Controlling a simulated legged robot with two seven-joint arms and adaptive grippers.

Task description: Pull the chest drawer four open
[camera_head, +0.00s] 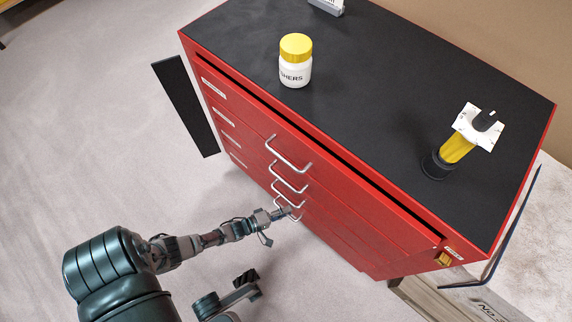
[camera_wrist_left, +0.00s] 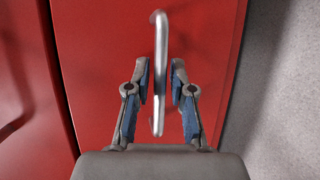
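The red chest (camera_head: 345,190) has a column of drawers, each with a silver bar handle and a small label. All drawer fronts look shut in the head view. My left gripper (camera_head: 285,212) is at the lowest visible handle, low on the chest front, and partly hides it. In the left wrist view, a silver handle (camera_wrist_left: 160,50) stands upright in the picture against a red drawer front (camera_wrist_left: 110,50). The two fingers of my left gripper (camera_wrist_left: 161,72) are apart, one on each side of the bar, with gaps to it. My right gripper is not identifiable.
On the chest's black top (camera_head: 375,100) stand a white jar with a yellow lid (camera_head: 295,62) and a yellow-and-black item (camera_head: 456,148). A dark panel (camera_head: 186,106) stands beside the chest's left end. The pale floor (camera_head: 110,120) in front is clear.

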